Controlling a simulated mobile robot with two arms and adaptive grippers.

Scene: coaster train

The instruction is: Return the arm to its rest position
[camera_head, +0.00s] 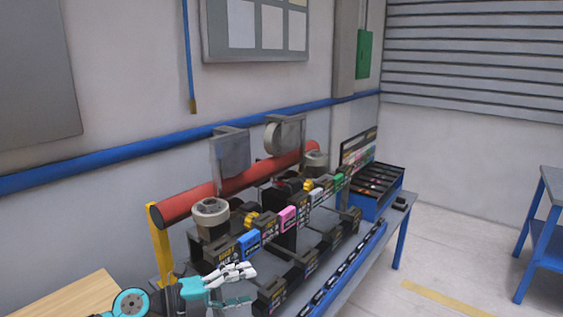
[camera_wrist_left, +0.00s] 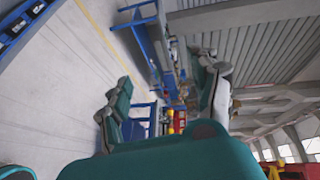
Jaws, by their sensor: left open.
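My left arm comes in at the bottom left of the head view. Its gripper (camera_head: 240,287) is open, with nothing between its white and teal fingers. It is in front of the near end of the coaster train assembly (camera_head: 262,236), close to the dark blocks there; I cannot tell if it touches them. In the left wrist view the gripper's teal and white fingers (camera_wrist_left: 165,105) stand apart, with floor and distant furniture behind them. My right gripper is in neither view.
A grey table (camera_head: 349,283) carries the assembly, a red cylinder (camera_head: 185,205) and a blue bin (camera_head: 372,206). A wooden top (camera_head: 75,297) lies at the lower left. A blue-framed table (camera_head: 545,240) stands at the right. The floor between is clear.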

